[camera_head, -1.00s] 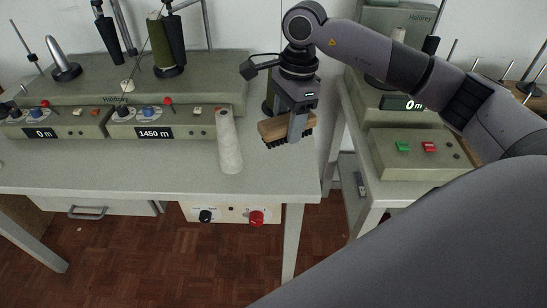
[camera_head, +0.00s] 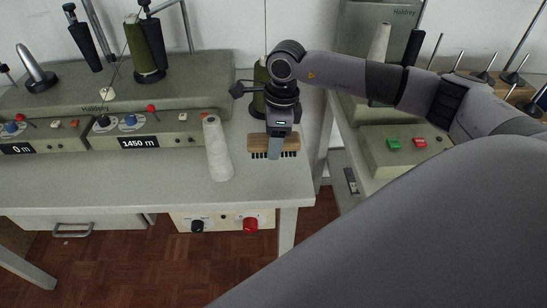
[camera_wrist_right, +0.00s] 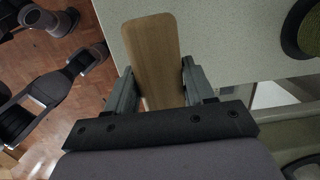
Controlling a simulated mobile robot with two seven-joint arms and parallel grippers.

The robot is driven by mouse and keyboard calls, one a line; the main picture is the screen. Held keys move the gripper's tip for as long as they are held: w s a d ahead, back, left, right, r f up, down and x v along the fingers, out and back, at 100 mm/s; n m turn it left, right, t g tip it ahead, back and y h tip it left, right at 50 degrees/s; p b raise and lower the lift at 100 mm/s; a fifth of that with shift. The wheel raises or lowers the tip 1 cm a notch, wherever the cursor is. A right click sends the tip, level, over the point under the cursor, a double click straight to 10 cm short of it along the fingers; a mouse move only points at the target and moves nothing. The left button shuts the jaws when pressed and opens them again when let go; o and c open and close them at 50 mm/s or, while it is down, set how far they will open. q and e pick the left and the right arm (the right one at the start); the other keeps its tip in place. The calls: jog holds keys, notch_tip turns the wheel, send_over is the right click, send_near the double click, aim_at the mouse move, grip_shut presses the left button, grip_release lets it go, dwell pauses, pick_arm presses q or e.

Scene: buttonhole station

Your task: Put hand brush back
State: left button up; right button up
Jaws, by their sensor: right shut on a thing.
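The hand brush (camera_head: 289,144) has a wooden back and dark bristles that point down. It is at the right end of the grey table (camera_head: 110,186), right of the white cone. My right gripper (camera_head: 274,153) is shut on the brush. In the right wrist view the brush's wooden back (camera_wrist_right: 155,55) sits between the two fingers (camera_wrist_right: 158,85). I cannot tell whether the bristles touch the tabletop. My left gripper is in neither view.
A white cone (camera_head: 217,150) stands just left of the brush. A dark green spool (camera_head: 259,90) is behind my right gripper. Machine boxes with knobs (camera_head: 144,131) line the table's back. A second station with green and red buttons (camera_head: 407,144) is at the right, across a gap.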

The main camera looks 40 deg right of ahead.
aim_at(273, 171)
notch_tip(273, 171, down, 7)
jog(key=shift+r, duration=0.15)
dwell(0.4)
jog(key=shift+f, duration=0.2)
jog(key=o, duration=1)
jog(key=shift+r, duration=0.1)
